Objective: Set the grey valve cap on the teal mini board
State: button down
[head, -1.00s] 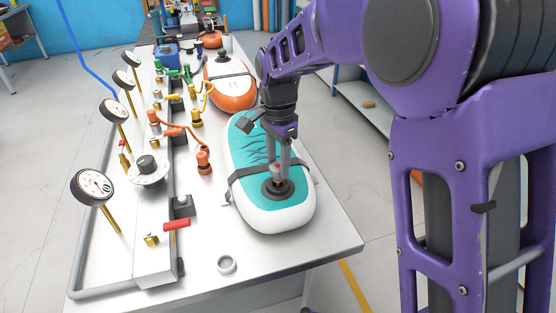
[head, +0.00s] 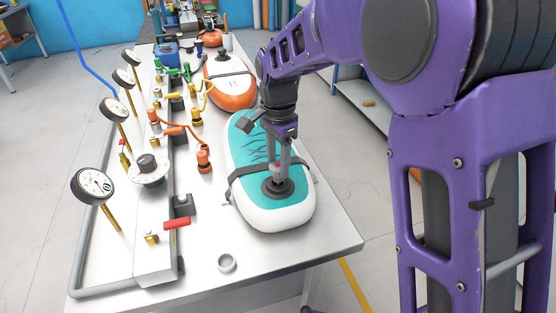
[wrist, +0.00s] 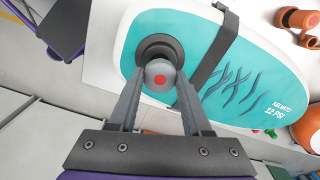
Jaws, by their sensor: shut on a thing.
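The teal mini board (head: 262,142), white-sided with a dark strap, lies on the metal table and also shows in the wrist view (wrist: 215,55). A black round valve seat (head: 277,190) is near its front end. My gripper (wrist: 160,80) points down over this seat, its fingers shut on the grey valve cap (wrist: 160,73), a round grey piece with a red dot on top. In the wrist view the cap lies over the seat (wrist: 160,46), slightly off its centre. The fingers partly hide the cap's sides, and I cannot tell whether it touches the seat.
A grey ring (head: 227,263) lies on the bare front of the table. To the left is a metal manifold with gauges (head: 93,186), a red-handled valve (head: 177,223) and orange hose fittings (head: 203,160). An orange board (head: 231,88) lies behind the teal one.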

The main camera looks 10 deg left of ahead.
aim_at(278, 165)
jog(key=shift+f+b, duration=0.7)
jog(key=shift+f, duration=0.6)
jog(key=shift+c, duration=1.3)
grip_release()
notch_tip(278, 165, up, 18)
jog(key=p, duration=0.2)
jog(key=shift+f+p, duration=0.25)
jog(key=shift+p, duration=0.1)
